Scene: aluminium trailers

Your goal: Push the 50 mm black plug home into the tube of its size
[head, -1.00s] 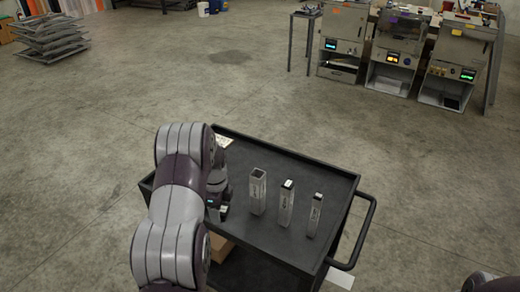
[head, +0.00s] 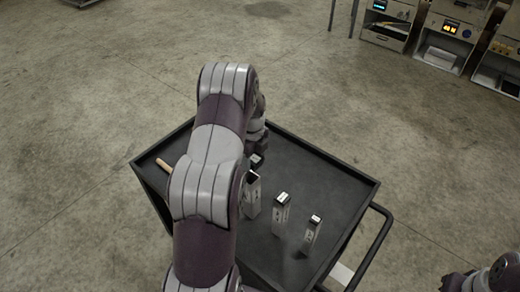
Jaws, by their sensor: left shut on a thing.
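Three upright square aluminium tubes stand on the black cart. The widest tube (head: 252,201) is at the left, partly hidden by my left arm. The middle tube (head: 281,217) and the narrowest tube (head: 311,238) stand to its right, with dark and pale tops. My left gripper (head: 257,153) is shut on a small black plug (head: 256,161), largely hidden by the jaws and arm. The plug appears just above and behind the widest tube's mouth; I cannot tell if they touch. My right gripper (head: 455,282) is at the lower right edge, away from the cart, its jaws unclear.
The black cart top (head: 335,190) has a raised rim and a handle (head: 375,245) at the right. A wooden stick-like piece (head: 164,165) lies by its left edge. The right part of the top is clear. Grey machines (head: 445,35) stand far off at the upper right.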

